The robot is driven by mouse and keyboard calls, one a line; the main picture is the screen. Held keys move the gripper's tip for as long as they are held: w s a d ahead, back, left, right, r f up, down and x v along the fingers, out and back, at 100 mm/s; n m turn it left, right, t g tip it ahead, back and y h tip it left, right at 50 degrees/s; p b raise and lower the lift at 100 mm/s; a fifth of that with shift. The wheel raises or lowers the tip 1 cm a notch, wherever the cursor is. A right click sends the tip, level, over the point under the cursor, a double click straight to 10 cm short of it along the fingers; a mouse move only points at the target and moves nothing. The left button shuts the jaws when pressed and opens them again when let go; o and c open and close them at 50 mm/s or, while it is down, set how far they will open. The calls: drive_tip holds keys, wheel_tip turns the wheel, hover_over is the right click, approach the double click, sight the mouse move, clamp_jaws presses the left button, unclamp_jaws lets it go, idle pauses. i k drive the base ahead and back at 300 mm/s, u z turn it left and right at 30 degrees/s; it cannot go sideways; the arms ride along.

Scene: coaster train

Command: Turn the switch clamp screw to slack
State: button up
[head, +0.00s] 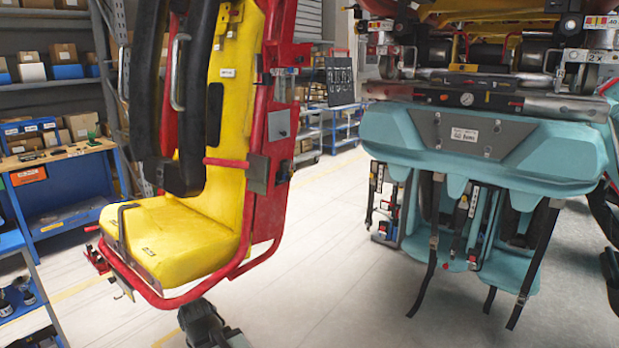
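I cannot make out a switch clamp screw in the head view. A yellow and red coaster seat (190,235) with black restraint bars (190,100) fills the left middle. A grey box-like plate (279,125) and a smaller grey metal plate (257,174) sit on its red side frame. A teal coaster car (390,140) hangs at the right, with small fittings and black straps below. The dark end of my arm, with my gripper (207,325), shows at the bottom edge below the seat. Its fingers are not clear, and I see nothing held.
A blue workbench (68,190) and shelves with boxes (75,75) stand at the left. A blue cart (15,255) is at the left edge. The pale floor (325,240) between the seat and the teal car is clear. Black straps (535,262) hang low at the right.

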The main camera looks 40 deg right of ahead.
sight(288, 164)
drive_tip(key=k, duration=0.65)
drive_tip(key=z, duration=0.4)
drive_tip(key=i, duration=1.65)
drive_tip(key=u, duration=0.4)
